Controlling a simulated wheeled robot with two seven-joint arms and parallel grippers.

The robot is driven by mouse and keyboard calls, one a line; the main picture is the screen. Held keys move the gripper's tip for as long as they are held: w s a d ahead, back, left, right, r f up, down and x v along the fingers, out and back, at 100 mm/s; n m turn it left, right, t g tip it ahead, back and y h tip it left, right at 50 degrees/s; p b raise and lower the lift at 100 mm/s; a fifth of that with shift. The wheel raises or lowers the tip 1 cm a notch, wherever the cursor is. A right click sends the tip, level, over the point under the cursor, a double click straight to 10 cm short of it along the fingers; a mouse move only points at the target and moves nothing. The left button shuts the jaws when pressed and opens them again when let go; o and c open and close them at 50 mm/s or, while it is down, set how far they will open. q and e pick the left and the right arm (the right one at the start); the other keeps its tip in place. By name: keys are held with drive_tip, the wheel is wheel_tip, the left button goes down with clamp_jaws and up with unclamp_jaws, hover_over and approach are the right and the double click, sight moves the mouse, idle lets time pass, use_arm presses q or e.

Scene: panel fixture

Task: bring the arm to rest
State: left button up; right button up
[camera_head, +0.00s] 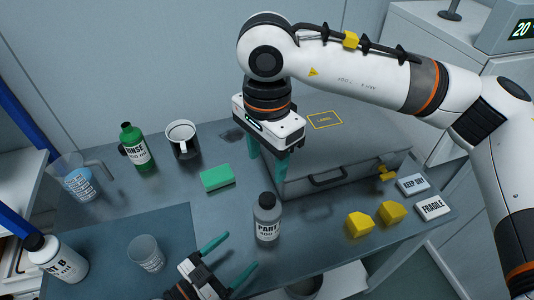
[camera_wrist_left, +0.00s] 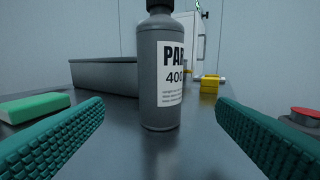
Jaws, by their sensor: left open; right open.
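My left gripper (camera_head: 238,255) comes in at the bottom of the head view. It is open and empty, with its teal fingers spread toward a grey bottle (camera_head: 267,219) labelled "PART". In the left wrist view the bottle (camera_wrist_left: 160,75) stands upright ahead of the fingers, between their lines and apart from them. My right gripper (camera_head: 268,160) hangs from the white arm that comes in from the right. Its teal fingers point down, open, beside the left end of a grey case (camera_head: 325,183). Whether they touch the case I cannot tell.
A green sponge (camera_head: 217,178), green bottle (camera_head: 135,147), mug (camera_head: 182,140), jug (camera_head: 77,180), clear cup (camera_head: 146,253) and white bottle (camera_head: 57,259) stand on the left. Yellow blocks (camera_head: 392,213) and label plates (camera_head: 432,208) lie at right. A red button (camera_wrist_left: 306,115) shows in the wrist view.

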use_arm(q)
drive_tip(key=shift+v, duration=0.85)
